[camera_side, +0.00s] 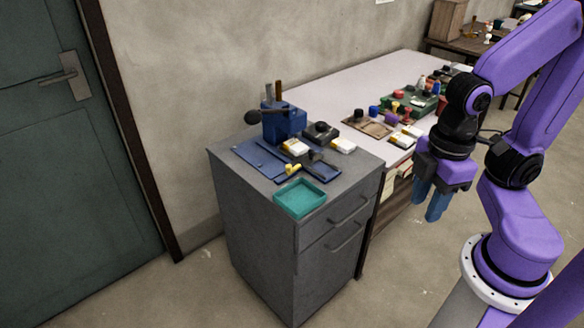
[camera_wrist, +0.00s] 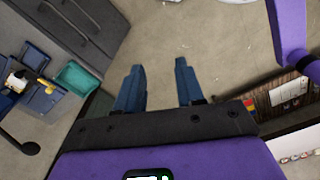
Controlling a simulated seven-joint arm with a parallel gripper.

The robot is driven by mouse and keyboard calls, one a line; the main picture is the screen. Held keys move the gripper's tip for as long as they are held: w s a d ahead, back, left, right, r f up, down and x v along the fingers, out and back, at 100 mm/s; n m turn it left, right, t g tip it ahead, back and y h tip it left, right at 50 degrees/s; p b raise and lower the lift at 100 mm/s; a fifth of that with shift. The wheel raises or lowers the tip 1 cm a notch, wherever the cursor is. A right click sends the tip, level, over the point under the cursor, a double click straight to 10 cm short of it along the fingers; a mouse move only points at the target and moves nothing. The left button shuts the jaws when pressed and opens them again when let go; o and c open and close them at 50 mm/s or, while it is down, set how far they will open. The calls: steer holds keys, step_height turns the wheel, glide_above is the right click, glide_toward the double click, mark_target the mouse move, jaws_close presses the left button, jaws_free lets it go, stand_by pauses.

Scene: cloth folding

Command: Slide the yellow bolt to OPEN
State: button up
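A small yellow piece (camera_side: 292,169), which looks like the yellow bolt, sits on a blue plate (camera_side: 321,172) on top of the grey cabinet, just behind the teal tray. A small yellow spot (camera_wrist: 48,86) shows in the wrist view at the left. The bolt's position and any OPEN marking are too small to read. My gripper (camera_side: 428,204) hangs in the air right of the cabinet, well apart from the bolt. In the wrist view my gripper (camera_wrist: 156,72) has its blue fingers apart with nothing between them.
The teal tray (camera_side: 299,198) lies at the cabinet's (camera_side: 260,230) front edge. A blue block with dark handles (camera_side: 283,120) stands behind. White-and-yellow boxes (camera_side: 343,145) lie nearby. A long white table (camera_side: 350,88) with several small items extends behind. Open floor lies under my gripper.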

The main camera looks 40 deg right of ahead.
steer(key=shift+w, duration=0.1)
steer(key=c, duration=0.5)
steer(key=w+f+m, duration=0.1)
steer(key=w+m, duration=0.1)
steer(key=w, duration=0.1)
steer(key=w+a+f+m+t, duration=0.1)
steer(key=w+m, duration=0.1)
steer(key=w, duration=0.2)
steer(key=w+a+f+m+y, duration=0.1)
steer(key=w+m, duration=0.1)
steer(key=w, duration=0.1)
steer(key=shift+w+a+f+t, duration=0.2)
steer(key=shift+w+t, duration=0.1)
steer(key=shift+w, duration=0.1)
jaws_close()
steer(key=w+d+f+m+t, duration=0.2)
steer(key=w+d+f+m, duration=0.3)
steer(key=w, duration=0.6)
steer(key=w+d+f+m+t, duration=0.3)
steer(key=w+d+f+m, duration=0.2)
steer(key=w+d+m, duration=0.4)
steer(key=shift+w+d+t+h, duration=0.3)
steer(key=shift+w+d, duration=0.45)
steer(key=shift+w, duration=0.35)
